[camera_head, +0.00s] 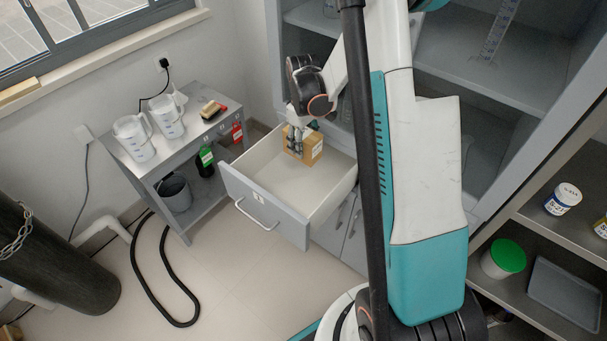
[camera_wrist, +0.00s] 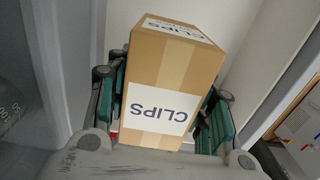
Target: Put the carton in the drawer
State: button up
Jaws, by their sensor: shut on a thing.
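The carton is a small brown box with white labels reading "CLIPS". In the head view the carton (camera_head: 313,152) is at the back of the open drawer (camera_head: 233,189), within its walls as seen from above. I cannot tell whether it touches the drawer floor. My gripper (camera_head: 296,146) reaches down over the back of the drawer and is shut on the carton. In the wrist view the carton (camera_wrist: 172,78) sits between the two green-padded fingers of my gripper (camera_wrist: 165,115). The drawer is pulled out, with a grey front, a handle and a pale interior.
A grey side table (camera_head: 190,140) with two white jugs (camera_head: 133,138) stands left of the drawer. A black hose (camera_head: 160,275) lies on the floor. Shelves (camera_head: 545,240) with jars and a tray stand at right. The front of the drawer is empty.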

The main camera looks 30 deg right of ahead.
notch_tip(320, 180, down, 13)
jog(key=b, duration=0.4)
jog(key=shift+a+r, duration=0.1)
jog(key=o, duration=1.1)
jog(key=shift+c, duration=0.2)
jog(key=shift+o, duration=0.3)
notch_tip(320, 180, up, 12)
jog(key=p, duration=0.4)
